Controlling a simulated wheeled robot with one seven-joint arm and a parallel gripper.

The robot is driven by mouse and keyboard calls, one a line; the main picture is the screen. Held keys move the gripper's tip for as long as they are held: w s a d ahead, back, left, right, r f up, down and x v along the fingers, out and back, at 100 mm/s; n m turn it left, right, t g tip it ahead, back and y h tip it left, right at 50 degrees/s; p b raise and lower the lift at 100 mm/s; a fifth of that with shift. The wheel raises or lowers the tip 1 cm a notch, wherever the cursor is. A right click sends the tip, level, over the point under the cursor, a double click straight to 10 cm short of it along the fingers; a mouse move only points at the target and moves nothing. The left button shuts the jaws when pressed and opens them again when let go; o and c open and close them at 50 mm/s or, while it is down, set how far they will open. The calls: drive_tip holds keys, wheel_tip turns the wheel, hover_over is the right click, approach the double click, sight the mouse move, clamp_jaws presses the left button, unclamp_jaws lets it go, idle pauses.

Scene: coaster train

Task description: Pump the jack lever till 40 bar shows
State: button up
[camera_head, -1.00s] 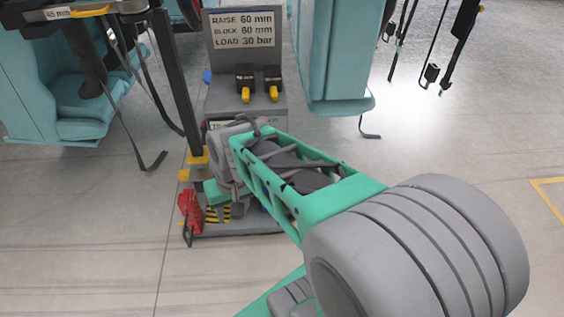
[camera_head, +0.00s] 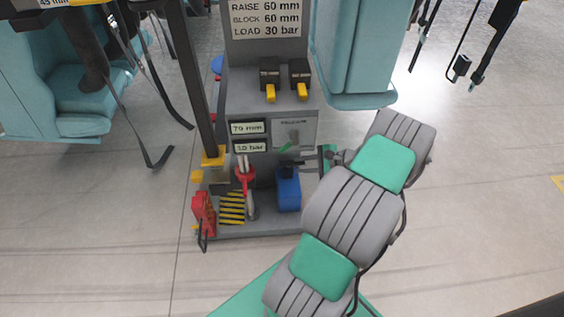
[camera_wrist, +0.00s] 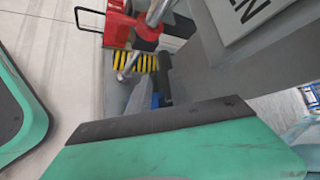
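The grey jack cart (camera_head: 268,100) stands ahead in the head view. Its two small readouts appear to read 70 mm (camera_head: 247,127) and 10 bar (camera_head: 250,148), though the digits are small. A blue pump body (camera_head: 288,190) sits low on the cart. The short dark lever handle (camera_wrist: 164,75) rises by the blue part in the wrist view, beyond the edge of the nearer finger. My gripper (camera_head: 326,159) is just right of the pump top in the head view. Its green fingers stand apart in the wrist view, with nothing visible between them. Contact with the lever cannot be told.
The cart's sign (camera_head: 266,18) reads RAISE 60 mm, BLOCK 60 mm, LOAD 30 bar. Two black switches with yellow tips (camera_head: 270,80) sit below it. A red block (camera_head: 203,213) and a red-collared fitting (camera_head: 245,178) are left of the pump. Teal train seats (camera_head: 50,100) hang either side.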

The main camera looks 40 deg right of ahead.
sight(291, 165)
drive_tip(key=b+x, duration=0.2)
drive_tip(key=x, duration=0.7)
drive_tip(key=shift+d+f+b, duration=0.3)
drive_tip(key=shift+f+b, duration=0.05)
drive_tip(key=shift+f, duration=0.05)
drive_tip(key=shift+s+d+r, duration=0.2)
drive_tip(key=shift+s+r, duration=0.15)
drive_tip(key=shift+s, duration=0.05)
drive_tip(key=c, duration=0.6)
drive_tip(key=shift+r, duration=0.1)
clamp_jaws()
drive_tip(key=shift+d+r, duration=0.1)
drive_tip(key=shift+r, duration=0.1)
